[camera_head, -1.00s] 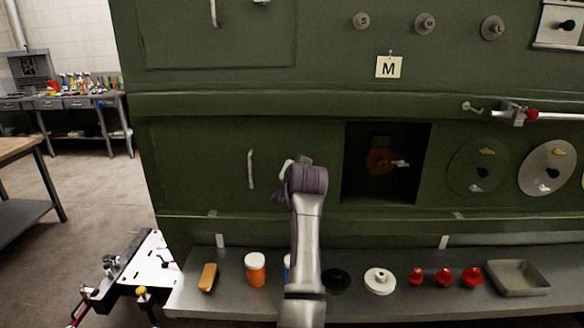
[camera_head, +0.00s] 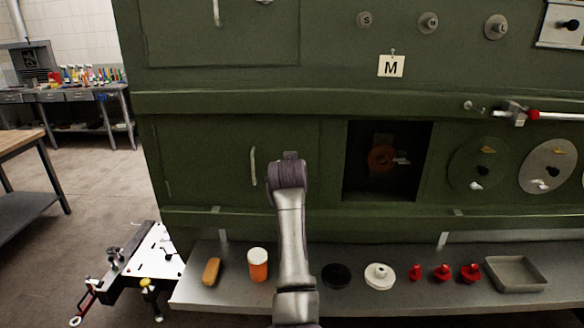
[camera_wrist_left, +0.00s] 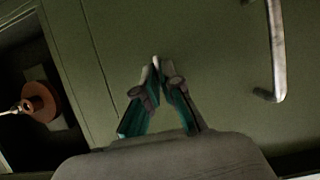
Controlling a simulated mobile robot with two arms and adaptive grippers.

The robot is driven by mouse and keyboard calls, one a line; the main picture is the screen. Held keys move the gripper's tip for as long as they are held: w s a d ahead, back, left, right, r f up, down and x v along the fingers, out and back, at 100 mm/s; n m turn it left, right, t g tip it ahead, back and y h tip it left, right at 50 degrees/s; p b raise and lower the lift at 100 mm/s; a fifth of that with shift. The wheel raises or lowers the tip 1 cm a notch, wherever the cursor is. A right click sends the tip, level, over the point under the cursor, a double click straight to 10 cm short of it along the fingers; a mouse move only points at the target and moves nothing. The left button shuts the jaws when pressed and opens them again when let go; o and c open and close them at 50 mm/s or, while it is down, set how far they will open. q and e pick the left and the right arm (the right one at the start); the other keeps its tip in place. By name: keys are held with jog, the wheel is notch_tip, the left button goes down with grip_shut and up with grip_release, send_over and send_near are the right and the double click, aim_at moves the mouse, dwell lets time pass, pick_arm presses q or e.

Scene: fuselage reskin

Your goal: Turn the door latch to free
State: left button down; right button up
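The green door (camera_head: 225,165) in the fuselage panel carries a pale upright handle (camera_head: 253,166); the handle also shows at the upper right of the left wrist view (camera_wrist_left: 276,50). My left gripper (camera_head: 290,156) is in front of the door, to the right of the handle and apart from it. In the left wrist view, its teal-lined fingers (camera_wrist_left: 157,66) come together at the tips against the green door. A small pale sliver shows at the tips; I cannot tell whether it is the latch. No latch is clearly visible; my gripper may hide it. My right gripper is out of view.
A dark square opening (camera_head: 352,185) with an orange-red round part (camera_head: 381,158) lies right of the door. Below, a grey shelf (camera_head: 330,300) holds an orange bottle (camera_head: 258,265), discs, red knobs and a tray (camera_head: 515,273). A tool table (camera_head: 75,95) stands far left.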

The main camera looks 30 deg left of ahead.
pick_arm(q)
jog(key=shift+f, duration=0.15)
jog(key=c, duration=1.3)
grip_release()
jog(key=shift+c, duration=0.2)
jog(key=v, duration=0.7)
jog(key=shift+s, duration=0.2)
jog(key=shift+d, duration=0.1)
